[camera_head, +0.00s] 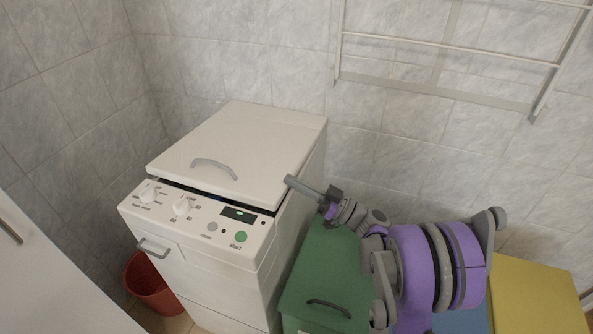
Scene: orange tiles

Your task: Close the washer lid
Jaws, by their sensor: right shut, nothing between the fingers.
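The white washer (195,262) stands in the corner on the left. Its white lid (250,140) with a grey handle (214,166) lies almost flat, and a dark gap shows under its front edge. The front panel carries white knobs, a small display and a green button. My right gripper (291,181) is shut and empty, its fingertips by the right edge of the lid near the front corner. I cannot tell whether they touch it. My left gripper is not in view.
A green box with a dark handle (327,307) stands right of the washer, with blue and yellow (540,296) ones beyond. A red bin (152,285) stands at left. A wall rack (440,45) hangs above. A white cabinet (45,270) is at lower left.

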